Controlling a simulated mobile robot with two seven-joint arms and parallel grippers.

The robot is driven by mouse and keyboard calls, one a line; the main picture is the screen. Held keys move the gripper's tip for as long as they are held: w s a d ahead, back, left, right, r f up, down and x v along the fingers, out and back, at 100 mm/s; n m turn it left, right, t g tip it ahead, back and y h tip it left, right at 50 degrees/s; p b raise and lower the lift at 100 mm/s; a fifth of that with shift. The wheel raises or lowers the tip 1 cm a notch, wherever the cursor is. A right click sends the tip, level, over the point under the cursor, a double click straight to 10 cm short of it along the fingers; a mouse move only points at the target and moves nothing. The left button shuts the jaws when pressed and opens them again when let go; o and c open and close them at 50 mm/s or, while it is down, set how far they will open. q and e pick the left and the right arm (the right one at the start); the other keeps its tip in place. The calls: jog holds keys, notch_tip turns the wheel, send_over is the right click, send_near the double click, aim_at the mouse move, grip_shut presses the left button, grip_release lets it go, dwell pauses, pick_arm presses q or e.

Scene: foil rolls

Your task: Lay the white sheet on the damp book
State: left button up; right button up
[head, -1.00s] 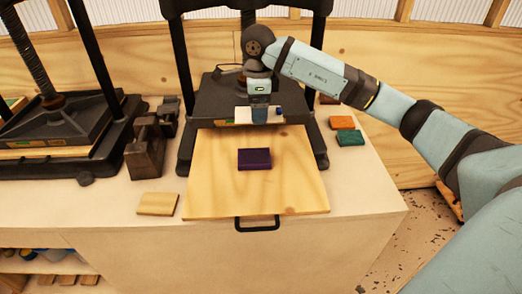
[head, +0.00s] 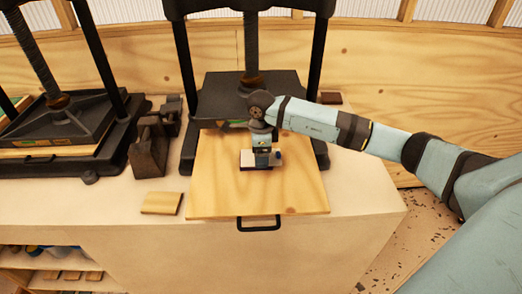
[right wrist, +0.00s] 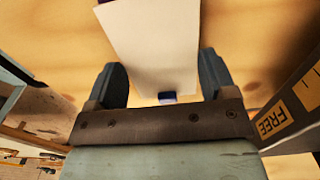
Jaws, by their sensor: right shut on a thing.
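The white sheet (head: 246,158) is in my right gripper (head: 262,160), over the drawn-out pale board. In the right wrist view the sheet (right wrist: 155,45) lies between the two fingers of the gripper (right wrist: 163,82) and reaches away from them. The gripper is shut on it. The dark purple book is almost wholly hidden under the sheet and gripper; only a thin dark edge (head: 256,169) shows below the sheet in the head view. I cannot tell whether the sheet touches the book. My left gripper is not in view.
The pale wooden board (head: 215,195) with a black handle (head: 258,224) is clear around the sheet. A black press (head: 235,95) stands behind it. A small yellowish block (head: 161,203) lies left of the board. Another press (head: 60,115) stands at the left.

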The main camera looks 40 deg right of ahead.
jog(key=shift+f, duration=0.15)
jog(key=o, duration=0.8)
jog(key=shift+o, duration=0.2)
jog(key=shift+r, duration=0.5)
notch_tip(320, 180, up, 12)
jog(key=b, duration=0.2)
jog(key=shift+f, duration=0.25)
